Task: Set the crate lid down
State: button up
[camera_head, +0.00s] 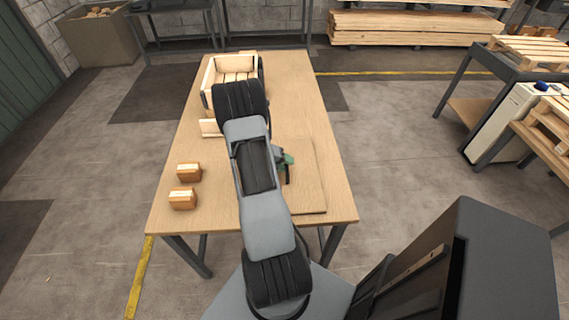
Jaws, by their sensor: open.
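A light wooden crate (211,77) stands at the far end of the wooden table, with pale slats showing inside its walls. Dark pieces show at its left and right sides. A flat thin wooden board (308,185) lies on the right part of the table. It may be the crate lid, but I cannot be sure. My arm covers the board's left part and the crate's near right corner.
Two small brown blocks (189,172) (183,199) sit at the table's left edge. A pale wooden piece (210,128) lies in front of the crate. A green and dark object (285,160) is beside my arm. The table (165,215) is bare at front left.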

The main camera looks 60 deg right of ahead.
jog(key=w+a+r+m+t+y, duration=0.1)
jog(key=w+a+r+m, duration=0.25)
jog(key=a+r, duration=0.4)
jog(key=w+a+r+m+t, duration=0.1)
jog(key=w+a+r+m, duration=0.2)
jog(key=w+a+r, duration=0.35)
jog(key=s+a+r+m+t+y, duration=0.2)
jog(key=a+r+m, duration=0.1)
jog(key=a+m, duration=0.3)
jog(key=s+a+r+m+t+y, duration=0.2)
jog(key=a+r+m+t, duration=0.1)
jog(key=a+m, duration=0.4)
jog(key=s+a+r+m+t+y, duration=0.2)
jog(key=a+m, duration=0.4)
jog(key=a, duration=0.5)
notch_tip(320, 180, up, 2)
jog(key=shift+s+a+r+t+y+p, duration=0.15)
jog(key=shift+s+a+t+y+p, duration=0.2)
jog(key=shift+s+t, duration=0.25)
notch_tip(320, 180, up, 4)
jog(key=p, duration=0.3)
jog(key=shift+a, duration=0.15)
